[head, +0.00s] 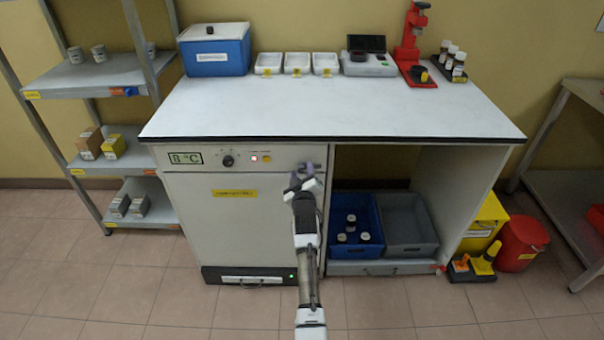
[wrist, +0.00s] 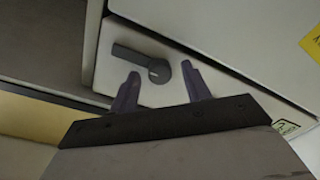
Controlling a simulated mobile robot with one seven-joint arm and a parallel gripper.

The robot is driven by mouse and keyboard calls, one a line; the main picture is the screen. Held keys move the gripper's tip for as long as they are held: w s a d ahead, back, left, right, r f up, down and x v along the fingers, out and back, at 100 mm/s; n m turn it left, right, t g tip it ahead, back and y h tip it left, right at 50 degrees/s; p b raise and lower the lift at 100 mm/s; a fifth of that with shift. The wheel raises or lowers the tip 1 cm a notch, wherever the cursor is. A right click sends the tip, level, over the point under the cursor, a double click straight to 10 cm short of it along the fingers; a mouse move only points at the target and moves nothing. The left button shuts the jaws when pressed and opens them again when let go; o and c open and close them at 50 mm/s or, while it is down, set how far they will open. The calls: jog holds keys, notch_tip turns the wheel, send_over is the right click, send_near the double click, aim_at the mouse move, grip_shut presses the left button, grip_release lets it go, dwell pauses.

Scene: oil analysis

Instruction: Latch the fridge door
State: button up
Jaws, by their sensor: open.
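The white fridge (head: 235,225) stands under the left part of the counter, and its front looks closed. Its dark latch handle (wrist: 140,60) sits on a light plate in the wrist view, with a round pivot at its right end; it lies slanted, close to level. My gripper (head: 308,176) is at the fridge's upper right corner in the head view and hides most of the latch there. In the wrist view my gripper (wrist: 165,88) has its two fingers apart, one below each side of the latch, with nothing between them. I cannot tell whether a finger touches the handle.
The fridge panel has a display (head: 186,159), a knob (head: 228,161) and a red light. Right of the fridge is an open bay with a blue crate (head: 341,262) of jars and a grey crate (head: 409,222). The counter top (head: 330,110) overhangs above my gripper. Floor in front is clear.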

jog(key=shift+c, duration=0.2)
jog(key=c, duration=1)
jog(key=shift+o, duration=0.2)
jog(key=shift+f+m+b, duration=0.1)
jog(key=shift+m+b, duration=0.2)
jog(key=m+b, duration=0.1)
jog(key=m, duration=0.1)
jog(key=shift+f+m, duration=0.1)
jog(key=shift+m, duration=0.2)
jog(key=m+b, duration=0.1)
jog(key=m, duration=0.4)
jog(key=shift+m+b, duration=0.3)
jog(key=m, duration=0.4)
jog(key=shift+m+h+p, duration=0.3)
jog(key=shift+p, duration=0.05)
jog(key=shift+m+p, duration=0.85)
jog(key=shift+m, duration=1.55)
